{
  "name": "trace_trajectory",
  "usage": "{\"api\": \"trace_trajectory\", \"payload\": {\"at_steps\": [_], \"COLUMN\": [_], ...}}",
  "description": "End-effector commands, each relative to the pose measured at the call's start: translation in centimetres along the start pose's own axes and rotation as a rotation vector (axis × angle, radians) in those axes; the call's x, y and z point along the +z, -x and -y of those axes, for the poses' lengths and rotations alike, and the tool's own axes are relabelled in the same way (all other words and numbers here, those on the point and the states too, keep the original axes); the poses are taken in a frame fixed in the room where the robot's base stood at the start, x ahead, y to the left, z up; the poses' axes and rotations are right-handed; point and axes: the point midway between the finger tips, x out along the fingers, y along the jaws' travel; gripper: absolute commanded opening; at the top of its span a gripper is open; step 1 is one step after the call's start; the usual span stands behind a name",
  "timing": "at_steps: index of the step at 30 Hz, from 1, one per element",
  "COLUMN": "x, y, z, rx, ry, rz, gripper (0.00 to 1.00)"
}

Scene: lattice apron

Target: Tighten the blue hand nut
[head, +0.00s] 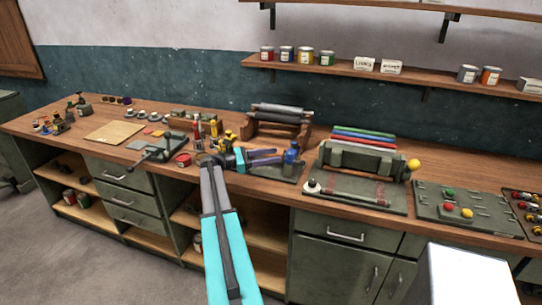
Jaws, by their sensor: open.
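A blue piece (291,152), which looks like the blue hand nut, stands upright on a dark green base plate (288,175) near the front of the bench. My gripper (279,157) is open, and its fingers point right toward the blue piece, with the tips close to its left side. I cannot tell whether the fingers touch it or stand around it. The thread under the blue piece is too small to make out.
A roller stand (277,123) is behind my gripper. A green press-like device (358,158) with a yellow knob stands to the right. A red ring-like item (183,159) and small tools lie to the left. Cans (306,57) line the wall shelf.

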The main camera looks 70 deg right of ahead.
Motion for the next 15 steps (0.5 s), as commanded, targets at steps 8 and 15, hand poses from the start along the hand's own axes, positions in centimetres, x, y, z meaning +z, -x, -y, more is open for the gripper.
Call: {"api": "trace_trajectory", "payload": {"at_steps": [8, 15], "x": [-0.1, -2.4], "y": [0.2, 3.3], "z": [0.0, 0.9], "rx": [0.003, 0.040], "ry": [0.000, -0.002], "rz": [-0.001, -0.030], "gripper": [0.45, 0.45]}}
